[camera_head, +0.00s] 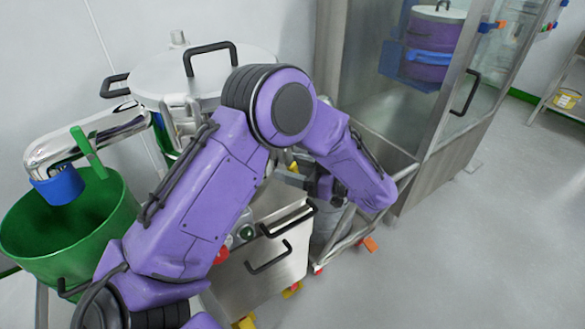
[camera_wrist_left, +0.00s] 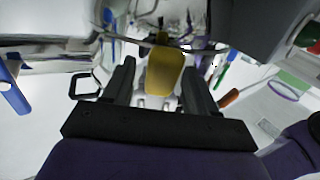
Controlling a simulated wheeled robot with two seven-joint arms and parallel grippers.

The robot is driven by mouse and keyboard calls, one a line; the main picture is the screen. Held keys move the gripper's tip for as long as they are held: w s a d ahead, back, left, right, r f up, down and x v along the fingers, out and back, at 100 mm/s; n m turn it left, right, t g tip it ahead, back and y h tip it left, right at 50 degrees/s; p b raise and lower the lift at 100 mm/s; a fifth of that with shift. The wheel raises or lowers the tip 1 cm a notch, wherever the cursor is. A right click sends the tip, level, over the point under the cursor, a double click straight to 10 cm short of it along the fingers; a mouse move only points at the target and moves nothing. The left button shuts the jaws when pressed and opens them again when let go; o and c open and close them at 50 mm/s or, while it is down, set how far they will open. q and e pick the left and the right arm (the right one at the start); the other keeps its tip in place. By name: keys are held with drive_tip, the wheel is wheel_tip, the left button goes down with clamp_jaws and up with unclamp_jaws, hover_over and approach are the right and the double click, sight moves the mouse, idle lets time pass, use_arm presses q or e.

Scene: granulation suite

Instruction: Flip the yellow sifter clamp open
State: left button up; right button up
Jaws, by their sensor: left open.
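My left arm reaches across the middle of the head view, and its gripper (camera_head: 308,182) points left behind the forearm, mostly hidden. The left wrist view shows this gripper (camera_wrist_left: 160,64) open, one dark finger on each side. The yellow sifter clamp (camera_wrist_left: 165,72) appears between the fingers as a flat, rounded tab. Whether the fingers touch it I cannot tell, but a gap shows on each side. In the head view only a small yellow bit (camera_head: 293,167) shows beside the gripper. My right gripper is not in view.
A steel cabinet (camera_head: 255,265) with black handles stands below the arm. A lidded steel vessel (camera_head: 160,75) is behind it. A green tub (camera_head: 75,240) with a steel spout above stands at left. A glass-doored enclosure (camera_head: 400,100) stands at the back right. The floor at right is clear.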

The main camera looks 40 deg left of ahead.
sight(295, 167)
use_arm(q)
drive_tip(key=shift+c, duration=0.3)
clamp_jaws()
drive_tip(key=shift+d+r+p, duration=0.1)
drive_tip(key=shift+r+p, duration=0.1)
drive_tip(key=shift+p, duration=0.3)
drive_tip(key=h+p, duration=0.1)
drive_tip(key=p, duration=0.1)
drive_tip(key=d+r+t+h+p, duration=0.1)
drive_tip(key=h+p, duration=0.1)
drive_tip(key=p, duration=0.1)
drive_tip(key=h+p, duration=0.2)
drive_tip(key=shift+w+d+r, duration=0.15)
drive_tip(key=shift+w+d, duration=0.05)
drive_tip(key=shift+d, duration=0.1)
drive_tip(key=shift+w+d+t+h+p, duration=0.1)
drive_tip(key=shift+d+t+h+p, duration=0.3)
drive_tip(key=shift+h+p, duration=0.75)
drive_tip(key=shift+a+p, duration=0.1)
drive_tip(key=shift+p, duration=0.2)
drive_tip(key=shift+o, duration=0.3)
unclamp_jaws()
drive_tip(key=shift+y, duration=0.25)
